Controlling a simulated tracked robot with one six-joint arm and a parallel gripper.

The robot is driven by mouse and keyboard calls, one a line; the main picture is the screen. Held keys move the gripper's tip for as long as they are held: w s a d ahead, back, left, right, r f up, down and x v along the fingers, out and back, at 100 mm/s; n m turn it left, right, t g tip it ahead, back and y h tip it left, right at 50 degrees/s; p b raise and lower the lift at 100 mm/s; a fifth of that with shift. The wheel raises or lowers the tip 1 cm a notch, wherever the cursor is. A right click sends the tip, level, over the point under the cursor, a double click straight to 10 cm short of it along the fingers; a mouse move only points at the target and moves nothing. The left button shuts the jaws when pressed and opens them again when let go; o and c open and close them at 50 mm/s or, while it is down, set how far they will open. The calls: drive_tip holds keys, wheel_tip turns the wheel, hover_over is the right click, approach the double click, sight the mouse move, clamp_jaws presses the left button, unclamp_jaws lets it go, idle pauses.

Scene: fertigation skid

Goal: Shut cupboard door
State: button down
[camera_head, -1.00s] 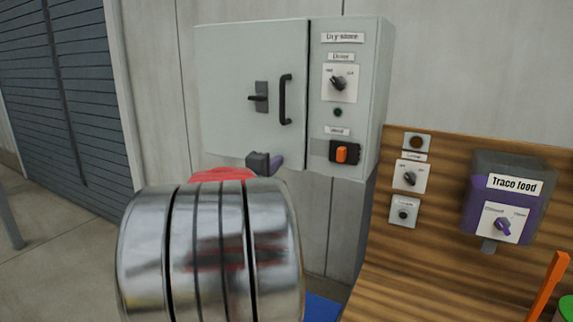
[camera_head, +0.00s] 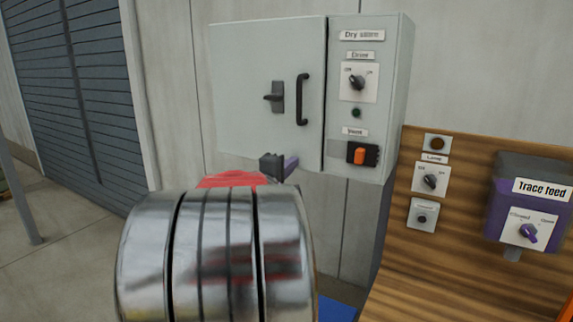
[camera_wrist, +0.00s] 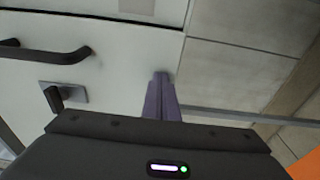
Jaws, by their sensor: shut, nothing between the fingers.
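The pale grey cupboard door (camera_head: 255,90) is on the left of the wall cupboard "Dry store" and looks shut or nearly so; a dark seam runs along its right edge. It carries a black bar handle (camera_head: 302,99) and a grey latch with a lever (camera_head: 274,97). In the wrist view the door (camera_wrist: 110,75), handle (camera_wrist: 45,52) and latch (camera_wrist: 64,95) also show.
Right of the door, the fixed panel (camera_head: 365,120) has a rotary switch and an orange rocker switch. A wooden board (camera_head: 465,160) with switches and the purple "Trace feed" box (camera_head: 525,210) is at the right. A grey shutter (camera_head: 80,90) and open floor are at the left.

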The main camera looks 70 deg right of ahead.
drive_tip(key=s+a, duration=0.8)
drive_tip(key=shift+a+t, duration=0.25)
drive_tip(key=shift+t, duration=0.05)
idle(0.6)
